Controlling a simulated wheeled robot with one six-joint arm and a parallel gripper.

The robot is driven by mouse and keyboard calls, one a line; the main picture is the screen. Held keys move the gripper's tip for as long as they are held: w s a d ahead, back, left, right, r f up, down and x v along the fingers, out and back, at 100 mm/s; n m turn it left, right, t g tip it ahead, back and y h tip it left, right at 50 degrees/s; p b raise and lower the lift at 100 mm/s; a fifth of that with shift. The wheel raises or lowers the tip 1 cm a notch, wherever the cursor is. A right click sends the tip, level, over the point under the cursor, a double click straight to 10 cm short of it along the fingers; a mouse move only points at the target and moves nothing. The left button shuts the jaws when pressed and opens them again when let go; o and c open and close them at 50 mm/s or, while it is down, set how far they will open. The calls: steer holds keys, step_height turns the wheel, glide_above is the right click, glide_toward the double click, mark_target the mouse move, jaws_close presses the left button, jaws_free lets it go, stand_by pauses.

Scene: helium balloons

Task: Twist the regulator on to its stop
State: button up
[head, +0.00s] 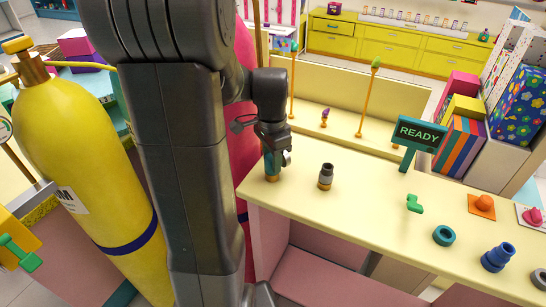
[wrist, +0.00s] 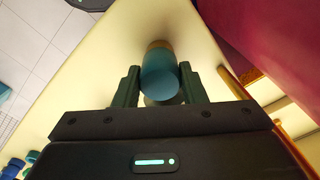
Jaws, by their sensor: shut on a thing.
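The regulator looks to be the teal cylinder (head: 271,166) with a brass-coloured lower end. It stands upright at the left end of the cream counter (head: 370,197). In the wrist view the teal cylinder (wrist: 160,78) sits between my two fingers. My gripper (head: 277,150) is shut on it from above; it also shows in the wrist view (wrist: 160,88). The threads and any stop mark are hidden, so I cannot tell how far it is turned. A dark-topped grey fitting (head: 326,177) with a brass base stands apart to its right.
A green READY sign (head: 419,135) stands at the counter's back. A teal ring (head: 444,236), blue stacked piece (head: 497,257) and orange piece (head: 482,206) lie to the right. A yellow gas cylinder (head: 90,170) stands left of my arm. The counter's front middle is clear.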

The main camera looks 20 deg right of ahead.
steer(key=shift+a+f+m, duration=0.1)
steer(key=shift+a+m, duration=0.05)
steer(key=shift+m, duration=0.45)
steer(key=shift+m, duration=2.6)
jaws_close()
steer(key=o, duration=1.2)
jaws_free()
steer(key=shift+a, duration=0.1)
step_height(320, 180, up, 14)
steer(key=shift+b, duration=0.3)
